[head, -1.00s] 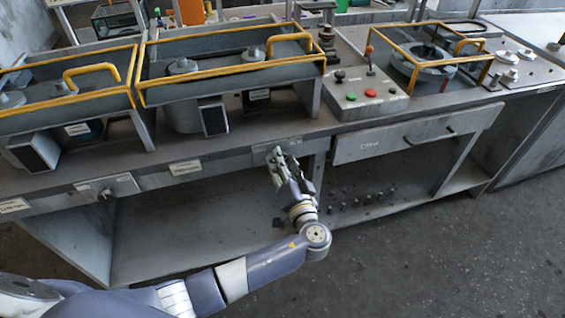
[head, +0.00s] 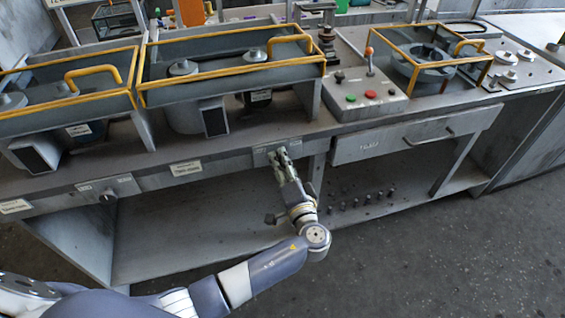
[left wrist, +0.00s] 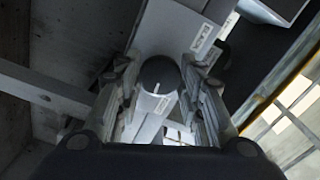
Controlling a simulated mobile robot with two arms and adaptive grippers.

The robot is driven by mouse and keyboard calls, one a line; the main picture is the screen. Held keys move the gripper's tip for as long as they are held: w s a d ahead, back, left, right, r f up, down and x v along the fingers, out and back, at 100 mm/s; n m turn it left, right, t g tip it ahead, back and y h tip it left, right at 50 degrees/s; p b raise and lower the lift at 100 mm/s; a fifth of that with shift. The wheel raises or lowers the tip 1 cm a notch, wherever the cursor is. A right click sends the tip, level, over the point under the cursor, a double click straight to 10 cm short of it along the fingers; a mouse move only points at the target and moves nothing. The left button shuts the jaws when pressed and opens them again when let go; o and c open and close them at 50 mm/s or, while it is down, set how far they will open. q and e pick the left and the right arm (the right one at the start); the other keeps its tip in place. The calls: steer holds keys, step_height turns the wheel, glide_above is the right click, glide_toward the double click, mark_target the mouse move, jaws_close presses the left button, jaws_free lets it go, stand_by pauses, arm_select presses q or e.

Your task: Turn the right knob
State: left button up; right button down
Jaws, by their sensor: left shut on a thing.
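The right knob (left wrist: 158,76) is round and black with a white mark on its face. In the left wrist view it sits between the two fingers of my left gripper (left wrist: 160,90), which is shut on it. In the head view the gripper (head: 281,156) is at the small control plate (head: 262,152) on the bench's front edge. Its fingers hide the knob there. My right gripper is in neither view.
Another dark knob (head: 107,197) is on a plate at the left of the bench front. A drawer (head: 415,137) is to the right of my gripper. A button box (head: 362,97) stands on the bench above.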

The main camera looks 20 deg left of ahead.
arm_select(q)
steer(key=shift+m, duration=1.2)
steer(key=shift+p, duration=0.3)
steer(key=o, duration=1.1)
steer(key=shift+c, duration=0.2)
steer(key=v, duration=1.2)
